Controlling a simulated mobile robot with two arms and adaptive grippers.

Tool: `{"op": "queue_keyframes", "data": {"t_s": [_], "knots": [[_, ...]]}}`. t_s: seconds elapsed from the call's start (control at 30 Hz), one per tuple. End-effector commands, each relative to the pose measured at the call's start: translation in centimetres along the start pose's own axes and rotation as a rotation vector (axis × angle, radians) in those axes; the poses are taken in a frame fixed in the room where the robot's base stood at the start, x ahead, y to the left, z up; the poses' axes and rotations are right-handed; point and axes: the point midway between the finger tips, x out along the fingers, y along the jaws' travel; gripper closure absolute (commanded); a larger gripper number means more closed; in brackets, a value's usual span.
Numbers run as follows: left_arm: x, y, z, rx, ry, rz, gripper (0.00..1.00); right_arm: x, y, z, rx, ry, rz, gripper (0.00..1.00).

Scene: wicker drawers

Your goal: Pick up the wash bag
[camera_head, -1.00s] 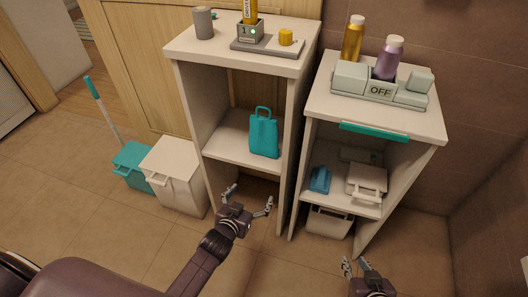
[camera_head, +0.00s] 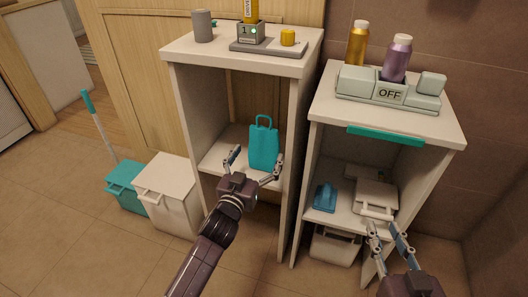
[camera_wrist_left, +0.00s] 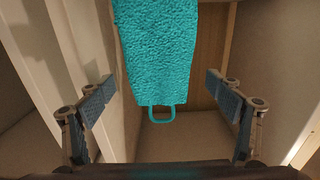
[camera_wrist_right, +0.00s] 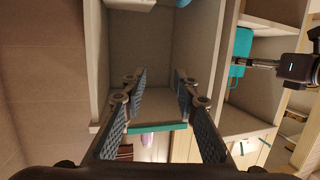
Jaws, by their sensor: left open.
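The wash bag, taken to be the teal bag with a loop handle (camera_head: 264,148), stands upright on the inner shelf of the left cabinet (camera_head: 215,157). In the left wrist view the bag (camera_wrist_left: 157,50) appears with its handle lowest, between the finger lines. My left gripper (camera_head: 255,162) is open at the shelf front, one finger to each side of the bag. Its fingers (camera_wrist_left: 160,88) are apart from the bag's sides. My right gripper (camera_head: 389,236) is open and empty in front of the right cabinet's lower part; it also shows in the right wrist view (camera_wrist_right: 160,78).
The cabinet's side walls (camera_head: 192,110) limit room around the left gripper. The right cabinet (camera_head: 450,135) holds a small blue item (camera_head: 325,197) and a white box (camera_head: 376,198). A white bin (camera_head: 168,190) and teal bin (camera_head: 124,185) stand on the floor at left.

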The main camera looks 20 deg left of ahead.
Motion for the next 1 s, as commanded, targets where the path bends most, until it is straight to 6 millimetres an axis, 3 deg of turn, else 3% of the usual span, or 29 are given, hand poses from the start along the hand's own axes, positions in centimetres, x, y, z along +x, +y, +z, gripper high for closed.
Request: {"op": "queue_keyframes", "data": {"t_s": [0.3, 0.63, 0.9, 1.0], "knots": [[3.2, 0.1, 0.0, 0.0, 0.0, 0.001, 0.16, 0.0, -0.7, -5.3, 0.004, 0.245, -0.015, 0.72], [3.7, 0.1, -0.1, 0.0, -0.001, 0.001, 0.16, -0.2, -0.8, -6.2, 0.005, 0.281, -0.017, 0.72], [3.7, 0.1, -0.1, 0.0, -0.001, 0.001, 0.44, -0.2, -0.8, -6.2, 0.005, 0.28, -0.017, 0.72], [3.7, 0.1, -0.2, 0.0, 0.0, 0.001, 0.46, -0.2, -0.8, -6.2, 0.005, 0.28, -0.017, 0.72]]}}
